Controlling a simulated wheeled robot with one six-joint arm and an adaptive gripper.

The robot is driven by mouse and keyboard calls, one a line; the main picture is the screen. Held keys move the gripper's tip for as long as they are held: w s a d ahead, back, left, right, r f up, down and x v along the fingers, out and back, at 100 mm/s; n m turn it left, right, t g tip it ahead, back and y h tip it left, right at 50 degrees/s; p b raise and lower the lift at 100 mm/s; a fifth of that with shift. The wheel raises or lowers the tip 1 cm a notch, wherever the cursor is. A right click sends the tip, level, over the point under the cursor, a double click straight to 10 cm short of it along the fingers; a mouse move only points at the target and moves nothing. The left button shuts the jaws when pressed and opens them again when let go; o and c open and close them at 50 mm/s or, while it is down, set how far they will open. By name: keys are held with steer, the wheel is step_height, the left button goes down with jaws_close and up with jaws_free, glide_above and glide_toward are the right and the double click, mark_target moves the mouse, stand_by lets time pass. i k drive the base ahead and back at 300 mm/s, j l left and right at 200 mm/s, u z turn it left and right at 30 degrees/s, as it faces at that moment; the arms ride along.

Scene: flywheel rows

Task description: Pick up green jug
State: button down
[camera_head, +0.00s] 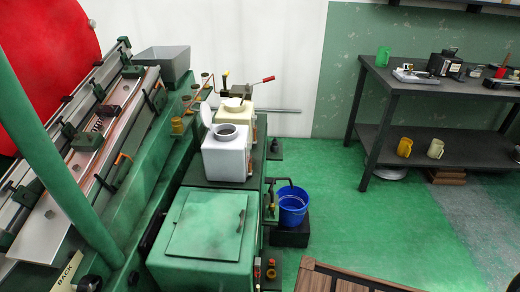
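A green jug (383,56) stands upright on the top of the dark workbench (460,86), near its left end by the wall. It is small in the view, and its handle is hard to make out. My gripper is not in view.
Beside the jug are a small metal device (408,74) and a black machine (445,63). A yellow mug (405,147) and a cream mug (436,149) stand on the lower shelf. A blue bucket (293,205) is by the green machine (205,240). Green floor (385,225) before the bench is clear.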

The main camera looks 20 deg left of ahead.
mark_target(384, 52)
steer(key=i+l+u, duration=0.15)
steer(key=i+l, duration=0.15)
steer(key=i, duration=0.2)
steer(key=i+l+u, duration=0.1)
steer(key=i+l, duration=0.3)
steer(key=i+l+u, duration=0.15)
steer(key=i+l, duration=0.3)
steer(key=i, duration=0.15)
steer(key=i+l+u, duration=0.1)
steer(key=i+l, duration=0.35)
steer(key=i+l+u, duration=0.15)
steer(key=i+l, duration=0.3)
steer(key=i+l+u, duration=0.1)
steer(key=i+l, duration=0.3)
steer(key=l, duration=0.25)
steer(key=i+l+u, duration=0.15)
steer(key=i+l, duration=0.25)
steer(key=l, duration=0.2)
